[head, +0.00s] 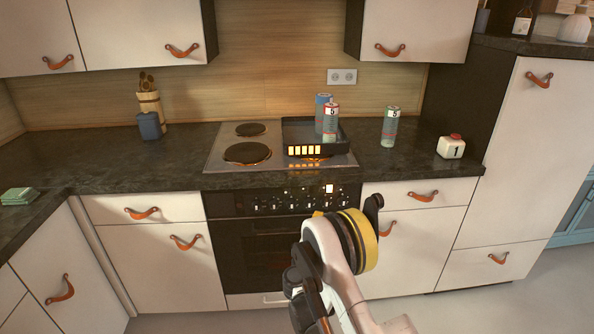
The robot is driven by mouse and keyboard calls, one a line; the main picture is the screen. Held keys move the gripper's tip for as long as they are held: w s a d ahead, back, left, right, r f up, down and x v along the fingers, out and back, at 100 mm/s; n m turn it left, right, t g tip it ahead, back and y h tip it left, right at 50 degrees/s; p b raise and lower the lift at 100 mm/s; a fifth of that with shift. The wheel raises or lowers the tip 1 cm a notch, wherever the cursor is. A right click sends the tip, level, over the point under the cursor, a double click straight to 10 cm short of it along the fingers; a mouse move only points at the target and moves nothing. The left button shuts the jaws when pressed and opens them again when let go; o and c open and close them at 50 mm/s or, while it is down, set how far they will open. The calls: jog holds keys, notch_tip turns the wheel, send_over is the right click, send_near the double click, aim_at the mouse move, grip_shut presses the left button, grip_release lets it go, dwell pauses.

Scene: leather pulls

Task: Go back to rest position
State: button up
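My arm (335,245) reaches up from the bottom of the head view, in front of the oven and the lower cabinets. It is white with a yellow band and black parts. A small dark piece (373,207) shows past the yellow band and may belong to my gripper. The fingers cannot be made out clearly, so I cannot tell whether they are open or shut. No held object can be seen. The arm appears well in front of the counter (100,178).
A black tray (297,130) with two cans sits on the cooktop (222,160). A utensil holder (151,108) and blue container (149,126) stand left. Cabinets with leather pulls surround the closed oven (262,245).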

jog(key=s+d+r+m+g, duration=0.2)
jog(key=s+d+r+m, duration=0.15)
jog(key=r, duration=0.35)
jog(key=s+d+r+m+g, duration=0.2)
jog(key=s+d+r, duration=0.15)
jog(key=r, duration=0.35)
jog(key=s+d+r+m+g, duration=0.2)
jog(key=s+r, duration=0.2)
jog(key=r, duration=0.2)
jog(key=s+a+m+g+y, duration=0.1)
jog(key=s+a+m+y, duration=0.1)
jog(key=s, duration=1.4)
jog(key=s+a+r+m+g+y, duration=0.1)
jog(key=s+m+y, duration=0.3)
jog(key=s, duration=1.2)
jog(key=shift+s+a+g+y, duration=0.25)
jog(key=shift+a+g+y, duration=0.25)
jog(key=shift+a+g, duration=0.25)
jog(key=shift+d, duration=0.1)
